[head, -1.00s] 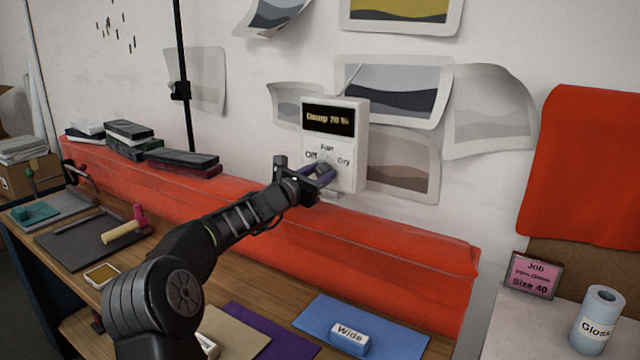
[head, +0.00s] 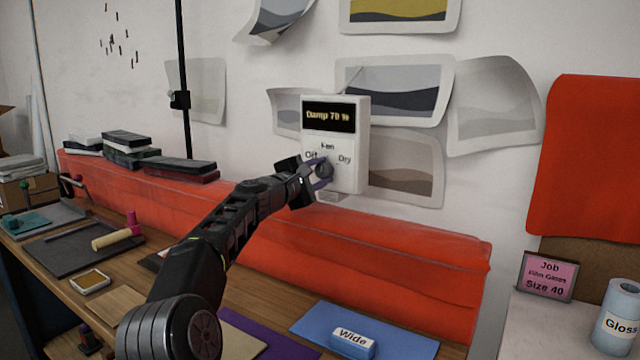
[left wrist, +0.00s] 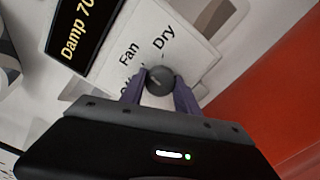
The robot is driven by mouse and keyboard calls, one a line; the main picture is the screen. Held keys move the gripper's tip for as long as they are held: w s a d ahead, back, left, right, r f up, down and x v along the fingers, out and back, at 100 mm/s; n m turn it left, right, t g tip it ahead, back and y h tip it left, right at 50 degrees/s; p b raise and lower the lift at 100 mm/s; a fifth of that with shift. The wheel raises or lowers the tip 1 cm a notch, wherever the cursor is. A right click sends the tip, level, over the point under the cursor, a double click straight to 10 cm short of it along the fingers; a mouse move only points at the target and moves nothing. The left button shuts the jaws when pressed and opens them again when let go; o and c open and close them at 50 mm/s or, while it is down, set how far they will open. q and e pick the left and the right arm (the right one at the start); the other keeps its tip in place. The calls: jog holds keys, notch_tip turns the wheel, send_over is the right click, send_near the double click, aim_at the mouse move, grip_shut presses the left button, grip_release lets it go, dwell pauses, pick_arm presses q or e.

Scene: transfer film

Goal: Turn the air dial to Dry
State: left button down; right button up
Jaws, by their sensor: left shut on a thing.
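The white air control box (head: 350,150) hangs on the wall, with a dark display (head: 329,117) reading "Damp 70 %". Below it are the labels Off on the left, Fan at the top and Dry on the right. My left gripper (head: 321,174) is at the lower front of the box, shut on the round dark dial (left wrist: 160,80). In the left wrist view the two purple fingers (left wrist: 158,88) are on either side of the dial. The Off label is partly hidden there. Which label the dial points to I cannot tell. My right gripper is not in view.
Prints on paper hang around the box. A long red padded roll (head: 400,240) runs along the wall below it. The bench holds a blue mat (head: 400,338) with a "Wide" block (head: 352,343). A "Job" sign (head: 548,276) and "Gloss" roll (head: 617,318) stand at right.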

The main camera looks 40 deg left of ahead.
pick_arm(q)
jog(key=m+b, duration=0.1)
jog(key=m, duration=0.2)
jog(key=m+b, duration=0.2)
jog(key=shift+f+m, duration=0.2)
jog(key=shift+m, duration=0.2)
jog(key=shift+r+m+b, duration=0.1)
jog(key=shift+m+b, duration=1.15)
jog(key=shift+m, duration=0.95)
jog(key=c, duration=0.9)
grip_release()
